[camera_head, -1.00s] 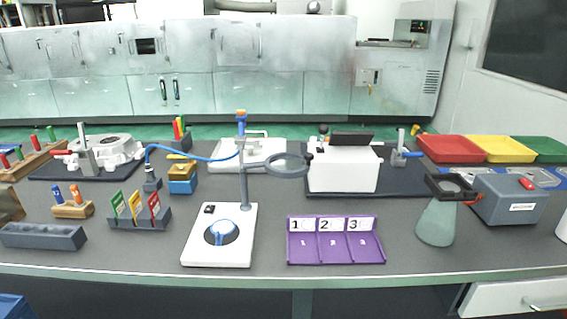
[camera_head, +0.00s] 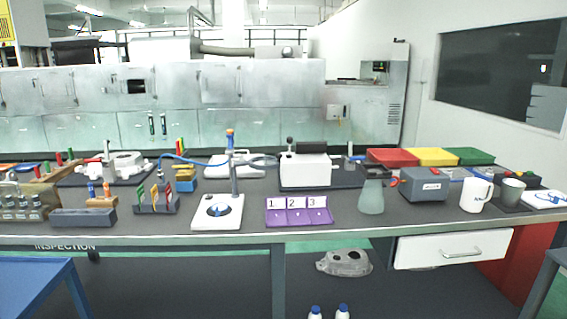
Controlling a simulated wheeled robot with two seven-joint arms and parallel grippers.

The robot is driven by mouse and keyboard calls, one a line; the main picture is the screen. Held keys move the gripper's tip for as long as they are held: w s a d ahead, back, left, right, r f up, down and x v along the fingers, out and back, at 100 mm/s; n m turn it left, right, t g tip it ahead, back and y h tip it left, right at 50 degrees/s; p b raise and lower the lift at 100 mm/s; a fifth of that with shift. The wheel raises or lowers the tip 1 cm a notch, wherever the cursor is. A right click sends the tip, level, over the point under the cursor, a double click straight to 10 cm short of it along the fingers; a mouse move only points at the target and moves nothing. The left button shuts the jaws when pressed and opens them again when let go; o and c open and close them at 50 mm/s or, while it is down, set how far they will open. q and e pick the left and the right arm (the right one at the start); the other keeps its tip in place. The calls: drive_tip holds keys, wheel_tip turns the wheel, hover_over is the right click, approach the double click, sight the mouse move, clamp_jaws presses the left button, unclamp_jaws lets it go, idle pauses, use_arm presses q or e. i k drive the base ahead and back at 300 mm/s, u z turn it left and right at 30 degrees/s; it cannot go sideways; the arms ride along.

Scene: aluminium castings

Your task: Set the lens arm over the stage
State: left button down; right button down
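The lens stand has a white base (camera_head: 205,222) near the front edge of the bench, left of centre. Its round stage (camera_head: 218,210) is dark and blue. An upright grey post (camera_head: 235,180) with an orange and blue top rises at the back right of the base. The lens arm with its ring (camera_head: 264,160) reaches to the right from the post, off to the side of the stage, not over it. The ring is small and hard to make out against the white equipment behind. Neither of my grippers shows in the head view.
A purple numbered tray (camera_head: 299,216) stands right of the base, and a card holder (camera_head: 156,206) stands left of it. A frosted flask (camera_head: 371,198), grey box (camera_head: 424,184) and white mug (camera_head: 475,195) are farther right. A casting (camera_head: 344,263) lies under the bench.

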sight(278, 158)
drive_tip(key=u, duration=0.05)
drive_tip(key=k, duration=0.15)
drive_tip(key=z, duration=1.05)
drive_tip(key=i, duration=1.55)
drive_tip(key=u, duration=0.85)
